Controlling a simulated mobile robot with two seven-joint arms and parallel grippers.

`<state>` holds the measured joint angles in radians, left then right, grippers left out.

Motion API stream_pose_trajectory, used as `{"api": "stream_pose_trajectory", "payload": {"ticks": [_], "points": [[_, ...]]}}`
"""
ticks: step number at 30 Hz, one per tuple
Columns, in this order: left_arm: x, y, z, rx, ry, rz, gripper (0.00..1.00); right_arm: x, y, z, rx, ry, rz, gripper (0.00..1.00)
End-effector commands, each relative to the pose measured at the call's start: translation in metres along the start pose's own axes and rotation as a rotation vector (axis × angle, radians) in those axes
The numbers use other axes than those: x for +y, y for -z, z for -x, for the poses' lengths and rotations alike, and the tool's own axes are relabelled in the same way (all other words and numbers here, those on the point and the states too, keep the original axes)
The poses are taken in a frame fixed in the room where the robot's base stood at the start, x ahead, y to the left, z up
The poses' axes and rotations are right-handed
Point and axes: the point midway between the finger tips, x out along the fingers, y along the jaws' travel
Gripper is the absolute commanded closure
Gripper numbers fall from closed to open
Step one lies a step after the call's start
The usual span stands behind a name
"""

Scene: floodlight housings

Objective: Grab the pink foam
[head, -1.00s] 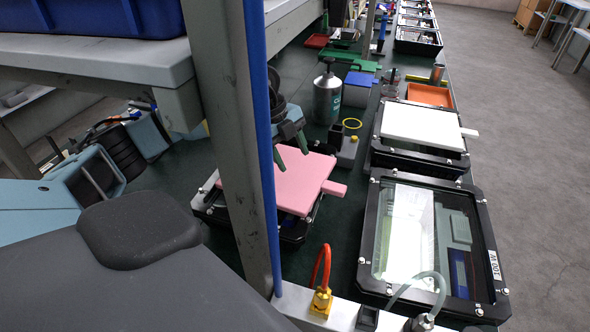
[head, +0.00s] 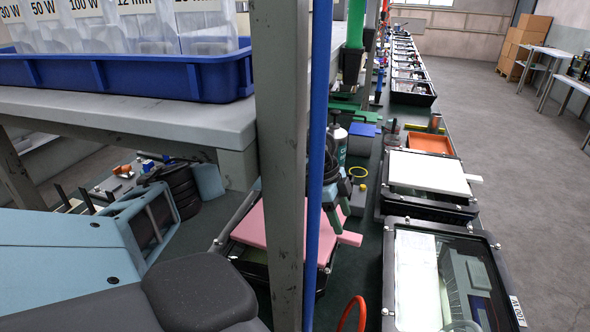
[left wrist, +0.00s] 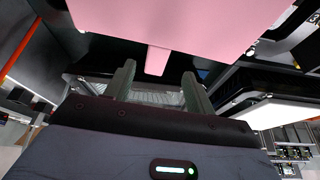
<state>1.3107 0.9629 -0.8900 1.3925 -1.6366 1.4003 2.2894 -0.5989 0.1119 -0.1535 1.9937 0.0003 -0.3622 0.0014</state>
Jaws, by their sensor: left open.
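The pink foam (head: 262,236) is a flat slab lying on a black housing, partly hidden behind the grey post. Its narrow tab (head: 349,239) sticks out to the right of the post. In the left wrist view the pink foam (left wrist: 165,22) fills the top, with its tab (left wrist: 157,60) pointing toward the fingers. My left gripper (head: 339,207) shows just right of the blue strip, close to the tab. In the left wrist view my left gripper (left wrist: 158,72) is open, with the tab lined up between its fingers and nothing gripped. My right gripper is not in view.
The grey post (head: 282,170) and blue strip (head: 318,150) stand in front of the foam. A shelf with a blue bin (head: 130,78) is at upper left. A housing with a white slab (head: 428,172) and a glass-fronted housing (head: 385,275) stand to the right.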

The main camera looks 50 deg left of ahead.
Motion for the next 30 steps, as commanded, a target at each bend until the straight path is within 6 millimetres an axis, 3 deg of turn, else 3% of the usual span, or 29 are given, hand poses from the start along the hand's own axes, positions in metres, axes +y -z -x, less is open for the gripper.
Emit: {"api": "stream_pose_trajectory", "payload": {"ticks": [10, 19, 26, 30], "points": [[0.002, 0.001, -0.015, 0.000, -0.001, -0.001, 0.45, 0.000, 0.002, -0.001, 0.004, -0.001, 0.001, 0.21], [0.005, 0.002, -0.055, 0.000, -0.001, 0.000, 0.45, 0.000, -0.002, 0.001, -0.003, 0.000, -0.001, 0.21], [0.004, 0.002, -0.058, 0.001, 0.002, -0.001, 0.45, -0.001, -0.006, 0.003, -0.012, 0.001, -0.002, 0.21], [0.004, 0.002, -0.057, 0.001, 0.002, -0.001, 0.60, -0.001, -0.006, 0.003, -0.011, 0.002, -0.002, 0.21]]}}
